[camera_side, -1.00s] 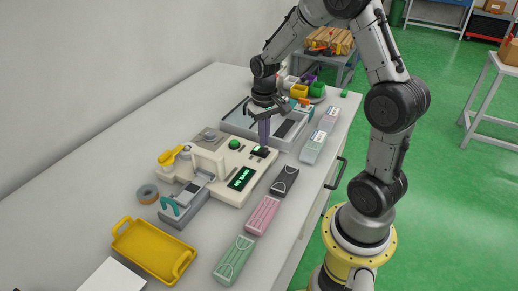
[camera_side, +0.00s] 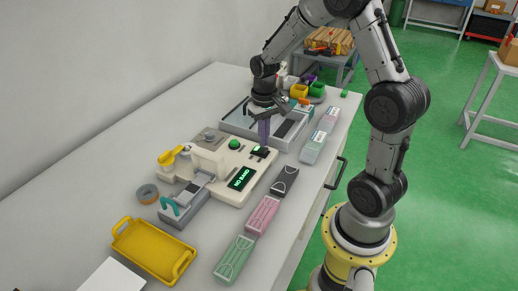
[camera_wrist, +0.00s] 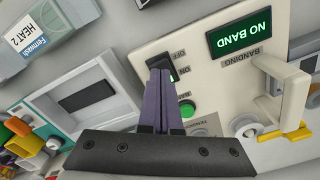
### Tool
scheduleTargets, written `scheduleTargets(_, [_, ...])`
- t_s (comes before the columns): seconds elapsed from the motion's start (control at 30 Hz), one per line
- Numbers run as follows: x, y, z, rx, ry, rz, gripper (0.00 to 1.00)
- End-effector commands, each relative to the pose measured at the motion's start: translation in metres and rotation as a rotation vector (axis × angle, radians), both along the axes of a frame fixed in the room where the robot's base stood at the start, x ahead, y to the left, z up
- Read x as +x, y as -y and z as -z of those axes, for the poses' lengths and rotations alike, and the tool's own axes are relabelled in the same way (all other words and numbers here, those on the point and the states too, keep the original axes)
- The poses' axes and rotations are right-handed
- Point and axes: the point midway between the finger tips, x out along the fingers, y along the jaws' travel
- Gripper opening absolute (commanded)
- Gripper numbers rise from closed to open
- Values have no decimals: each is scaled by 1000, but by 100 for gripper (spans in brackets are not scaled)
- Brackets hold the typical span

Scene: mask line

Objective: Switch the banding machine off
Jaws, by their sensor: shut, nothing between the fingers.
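The banding machine (camera_side: 228,180) is a cream box on the bench with a dark display (camera_side: 242,178) that reads NO BAND in lit green. Its black switch (camera_side: 260,152) sits at the far right of the top. In the wrist view the switch (camera_wrist: 158,62) lies between the printed words OFF and ON. My gripper (camera_wrist: 160,70) is shut and empty, pointing down, with its purple fingertips at the switch and partly covering it. I cannot tell whether they touch it or which way the rocker is tipped. My gripper (camera_side: 264,145) also shows in the side view.
A green button (camera_side: 234,144) is beside the switch. Dark, pink and green packs (camera_side: 262,215) line the bench front. A grey tray-like unit (camera_side: 236,122) stands behind the machine. A yellow tray (camera_side: 130,245) and a tape roll (camera_side: 147,193) are at the left.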

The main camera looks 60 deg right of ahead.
Motion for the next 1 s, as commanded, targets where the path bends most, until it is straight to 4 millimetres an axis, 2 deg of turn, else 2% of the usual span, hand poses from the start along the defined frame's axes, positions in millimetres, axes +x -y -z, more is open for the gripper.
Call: scheduleTargets(1.0, [0, 0, 14, 1, -2, 0, 0])
